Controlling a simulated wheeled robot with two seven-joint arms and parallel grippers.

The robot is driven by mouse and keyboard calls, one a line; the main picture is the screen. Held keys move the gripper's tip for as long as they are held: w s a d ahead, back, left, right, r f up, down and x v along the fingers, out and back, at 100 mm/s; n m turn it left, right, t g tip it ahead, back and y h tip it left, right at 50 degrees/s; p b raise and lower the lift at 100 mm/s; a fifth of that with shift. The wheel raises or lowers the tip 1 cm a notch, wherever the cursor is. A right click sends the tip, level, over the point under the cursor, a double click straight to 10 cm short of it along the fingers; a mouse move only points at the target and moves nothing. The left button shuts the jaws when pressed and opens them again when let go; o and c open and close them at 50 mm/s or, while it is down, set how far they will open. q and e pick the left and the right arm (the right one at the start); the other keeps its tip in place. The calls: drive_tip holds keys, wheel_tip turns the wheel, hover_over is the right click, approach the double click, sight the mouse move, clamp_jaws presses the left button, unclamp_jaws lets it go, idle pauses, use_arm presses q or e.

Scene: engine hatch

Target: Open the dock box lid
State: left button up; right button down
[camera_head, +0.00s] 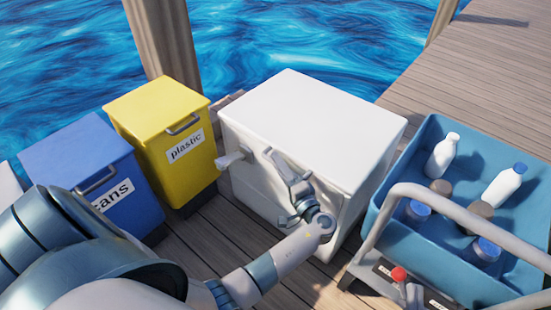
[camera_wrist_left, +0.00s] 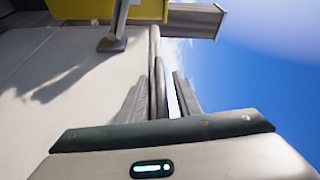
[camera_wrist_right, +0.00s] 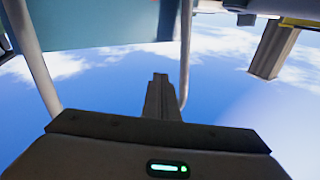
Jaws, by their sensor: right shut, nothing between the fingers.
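The white dock box (camera_head: 255,190) stands in the middle of the head view with its white lid (camera_head: 325,115) down. My left gripper (camera_head: 280,165) is at the upper front of the box, just under the lid's front edge. In the left wrist view my left gripper (camera_wrist_left: 160,90) has its fingers apart, with a thin upright edge between them and a strip of sky beside it. A pale latch-like piece (camera_head: 230,160) sticks out from the box front left of the gripper. My right gripper (camera_wrist_right: 160,80) is shut and empty near a grey bar in the right wrist view.
A yellow plastic bin (camera_head: 195,170) and a blue cans bin (camera_head: 135,200) stand left of the box. A blue cart (camera_head: 400,250) with several bottles and a grey handle (camera_head: 455,210) stands close on the right. Water lies behind; open deck is at the upper right.

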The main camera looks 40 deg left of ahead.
idle(0.3)
use_arm(q)
clamp_jaws()
drive_tip(key=shift+r, duration=0.1)
